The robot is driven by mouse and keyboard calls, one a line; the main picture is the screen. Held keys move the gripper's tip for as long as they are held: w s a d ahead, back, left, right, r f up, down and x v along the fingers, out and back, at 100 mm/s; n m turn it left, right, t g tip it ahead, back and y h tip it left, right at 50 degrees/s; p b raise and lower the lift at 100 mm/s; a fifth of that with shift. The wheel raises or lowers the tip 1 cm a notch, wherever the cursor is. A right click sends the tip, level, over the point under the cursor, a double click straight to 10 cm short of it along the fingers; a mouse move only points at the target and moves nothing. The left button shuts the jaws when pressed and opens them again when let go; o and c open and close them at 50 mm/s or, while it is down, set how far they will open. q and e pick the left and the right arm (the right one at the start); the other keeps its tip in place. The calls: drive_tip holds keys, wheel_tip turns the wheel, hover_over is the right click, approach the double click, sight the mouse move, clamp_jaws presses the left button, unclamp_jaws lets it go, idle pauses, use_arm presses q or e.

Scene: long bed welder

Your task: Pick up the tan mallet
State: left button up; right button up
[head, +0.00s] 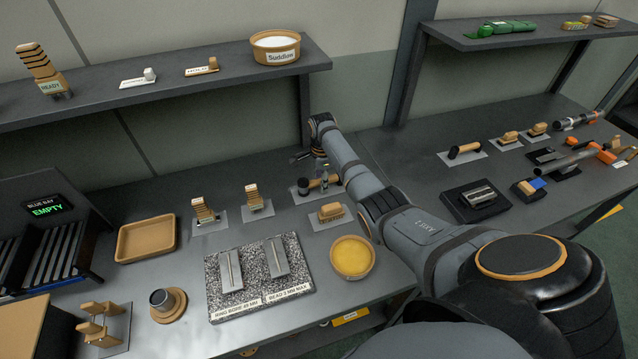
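A short tool with a dark end and a tan cylindrical part (319,184) lies on a grey plate on the bench; it looks like the tan mallet, though its shape is partly hidden. My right gripper (313,167) hangs from the end of my outstretched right arm, just above this tool. It overlaps the tool's far side in the picture. The fingers are small and dark, so I cannot tell whether they are open or touch the tool. My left gripper is not in view.
A tan brush-like block (331,213) and a tan bowl of yellow material (352,257) are nearby. Upright brushes (253,198) stand left. A speckled block (261,280) lies in front. The shelf (180,88) overhangs the bench's back. A tan tray (146,239) is empty.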

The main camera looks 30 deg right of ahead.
clamp_jaws()
drive_tip(key=shift+r, duration=0.15)
drive_tip(key=shift+w+r, duration=0.1)
drive_tip(key=shift+r, duration=0.2)
drive_tip(key=s+a+r+p, duration=0.7)
drive_tip(key=s+r, duration=0.5)
drive_tip(key=shift+a+p, duration=0.25)
drive_tip(key=shift+p, duration=0.15)
